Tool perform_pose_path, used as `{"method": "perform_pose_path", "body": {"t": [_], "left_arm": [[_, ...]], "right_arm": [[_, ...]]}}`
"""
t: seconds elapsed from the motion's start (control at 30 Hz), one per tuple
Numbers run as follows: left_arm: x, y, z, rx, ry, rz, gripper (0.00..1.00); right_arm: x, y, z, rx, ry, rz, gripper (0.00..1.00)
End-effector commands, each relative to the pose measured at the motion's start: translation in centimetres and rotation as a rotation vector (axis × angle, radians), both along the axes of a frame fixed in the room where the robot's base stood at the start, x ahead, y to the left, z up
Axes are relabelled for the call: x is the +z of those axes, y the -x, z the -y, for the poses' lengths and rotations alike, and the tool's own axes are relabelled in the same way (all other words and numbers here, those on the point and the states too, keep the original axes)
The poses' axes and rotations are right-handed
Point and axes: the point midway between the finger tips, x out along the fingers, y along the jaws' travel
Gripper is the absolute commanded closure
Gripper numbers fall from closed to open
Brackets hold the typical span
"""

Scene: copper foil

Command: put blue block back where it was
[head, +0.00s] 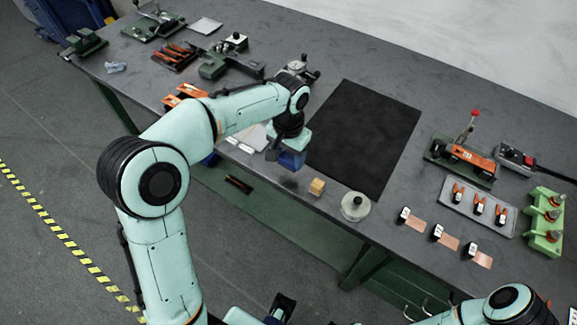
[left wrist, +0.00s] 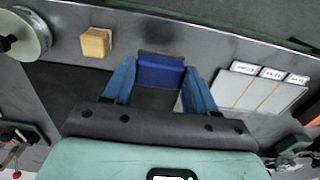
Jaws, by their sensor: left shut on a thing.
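The blue block (left wrist: 160,72) sits between the two blue fingers of my left gripper (left wrist: 160,88) in the left wrist view. In the head view the left gripper (head: 287,160) points down near the table's front edge, with blue block and fingers hard to tell apart (head: 292,160). It is shut on the block. A dark shadow on the table beside the block suggests it is held above the surface. The right arm (head: 505,302) shows at the lower right, but I make out no right gripper.
A wooden block (head: 317,187) and a round metal piece (head: 355,206) stand along the front edge, right of the gripper. A black mat (head: 365,135) lies behind them. White labelled cards (left wrist: 262,84) lie on the gripper's other side. A grey tray (head: 478,208) of small tools is farther right.

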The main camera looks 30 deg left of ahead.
Motion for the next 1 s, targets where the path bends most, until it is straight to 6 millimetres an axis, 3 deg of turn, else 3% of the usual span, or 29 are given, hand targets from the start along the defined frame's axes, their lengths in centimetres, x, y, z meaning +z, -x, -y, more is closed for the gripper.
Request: {"method": "perform_pose_path", "body": {"t": [0.33, 0.8, 0.83, 0.87, 0.9, 1.0], "left_arm": [[-4.3, 0.0, 0.0, -0.001, -0.001, -0.002, 0.72], [-5.1, 0.0, 0.0, 0.000, -0.001, 0.001, 0.72], [-5.0, 0.0, 0.0, 0.000, -0.001, 0.001, 0.34], [-5.0, 0.0, 0.0, 0.000, -0.001, 0.001, 0.24], [-5.0, 0.0, 0.0, 0.000, -0.001, 0.001, 0.18], [-5.0, 0.0, 0.0, 0.000, -0.001, 0.001, 0.18]], "right_arm": [[-0.6, 0.2, 0.0, 0.000, 0.000, -0.002, 1.00], [-0.9, 0.3, 0.0, 0.000, 0.000, -0.003, 1.00], [-0.8, 0.3, 0.0, 0.000, 0.000, -0.003, 1.00], [-0.8, 0.3, 0.0, 0.000, 0.000, -0.003, 1.00], [-0.8, 0.3, 0.0, 0.000, 0.000, -0.003, 1.00], [-0.8, 0.3, 0.0, 0.000, 0.000, -0.003, 1.00]]}}
